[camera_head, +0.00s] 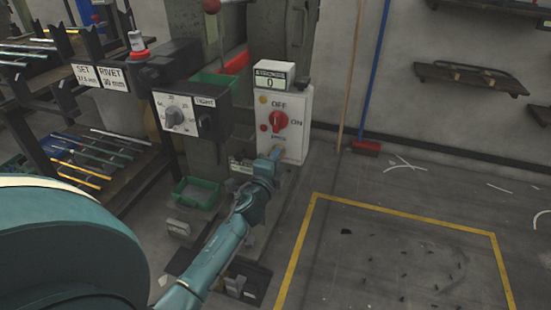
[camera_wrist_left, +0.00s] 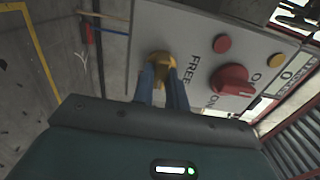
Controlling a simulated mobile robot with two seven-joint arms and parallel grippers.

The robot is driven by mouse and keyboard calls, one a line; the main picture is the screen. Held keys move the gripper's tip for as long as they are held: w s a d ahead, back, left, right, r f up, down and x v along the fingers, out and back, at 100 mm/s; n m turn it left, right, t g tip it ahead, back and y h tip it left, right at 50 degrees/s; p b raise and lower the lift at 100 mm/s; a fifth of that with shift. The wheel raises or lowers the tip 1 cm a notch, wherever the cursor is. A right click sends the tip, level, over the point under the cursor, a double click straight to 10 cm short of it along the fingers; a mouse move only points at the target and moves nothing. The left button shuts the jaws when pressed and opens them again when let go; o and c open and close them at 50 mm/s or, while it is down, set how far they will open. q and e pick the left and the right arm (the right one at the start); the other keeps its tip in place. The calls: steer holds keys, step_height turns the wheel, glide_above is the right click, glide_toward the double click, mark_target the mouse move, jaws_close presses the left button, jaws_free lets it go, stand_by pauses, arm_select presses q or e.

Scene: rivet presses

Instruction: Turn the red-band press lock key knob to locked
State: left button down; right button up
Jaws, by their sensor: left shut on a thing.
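The press's white control panel (camera_head: 292,104) carries a red rotary switch (camera_head: 278,121) marked OFF and ON. Below it is the lock key knob, which is hidden behind my fingers in the head view. In the left wrist view the knob (camera_wrist_left: 159,58) is yellow, beside the word FREE on the panel (camera_wrist_left: 190,22). My left gripper (camera_head: 276,153) reaches the panel's lower part. In the left wrist view its blue fingers (camera_wrist_left: 163,78) are shut on the knob and cover part of it. Which way the knob points is unclear. My right gripper is not in view.
A counter (camera_head: 270,80) reading 0 sits above the panel. A red broom head (camera_head: 366,147) stands by the wall. The yellow-outlined floor (camera_head: 395,250) is mostly clear.

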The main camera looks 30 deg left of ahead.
arm_select(q)
steer(key=shift+r, duration=0.15)
steer(key=c, duration=1.4)
jaws_free()
